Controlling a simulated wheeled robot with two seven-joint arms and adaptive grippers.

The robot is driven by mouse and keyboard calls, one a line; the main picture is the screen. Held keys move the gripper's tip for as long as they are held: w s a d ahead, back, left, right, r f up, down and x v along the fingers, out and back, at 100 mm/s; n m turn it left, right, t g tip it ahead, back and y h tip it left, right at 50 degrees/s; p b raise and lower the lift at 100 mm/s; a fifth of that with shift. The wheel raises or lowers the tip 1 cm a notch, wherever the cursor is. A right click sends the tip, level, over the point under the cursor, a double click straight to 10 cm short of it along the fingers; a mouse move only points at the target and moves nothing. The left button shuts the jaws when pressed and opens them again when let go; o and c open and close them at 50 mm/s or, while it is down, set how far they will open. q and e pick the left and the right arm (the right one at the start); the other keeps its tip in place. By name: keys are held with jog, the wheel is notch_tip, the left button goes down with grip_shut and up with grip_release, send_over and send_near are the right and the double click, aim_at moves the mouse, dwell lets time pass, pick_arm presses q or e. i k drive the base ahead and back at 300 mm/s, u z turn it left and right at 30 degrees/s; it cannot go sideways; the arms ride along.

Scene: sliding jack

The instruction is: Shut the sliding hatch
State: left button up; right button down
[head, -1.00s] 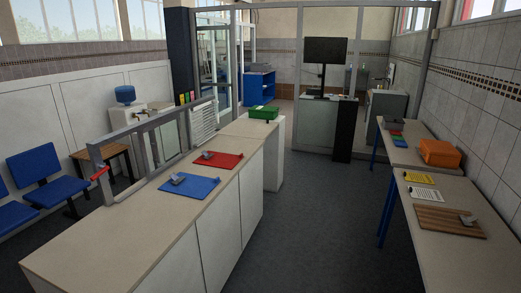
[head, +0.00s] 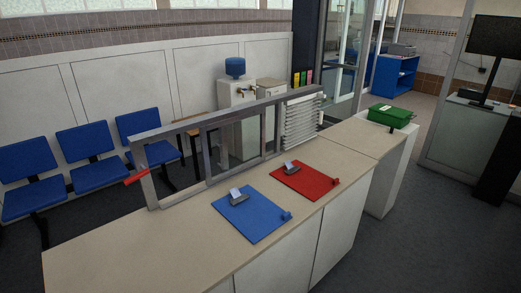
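The sliding hatch is a grey metal frame (head: 228,109) standing upright along the back edge of the beige counter (head: 120,238). A red handle (head: 137,177) sticks out low at the frame's left end. An upright bar (head: 205,153) divides the frame, with further uprights toward its right end. I see through the frame to the chairs and cabinets behind; whether clear panes fill its sections I cannot tell. Neither of my grippers shows in the head view.
A blue mat (head: 252,218) and a red mat (head: 311,184) lie on the counter, each with a small grey device. A green box (head: 390,115) stands at the counter's far end. Blue chairs (head: 86,157) stand behind the counter. Dark floor (head: 410,240) is open at the right.

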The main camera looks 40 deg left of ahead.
aim_at(209, 181)
jog(key=i, duration=2.2)
jog(key=u, duration=3.05)
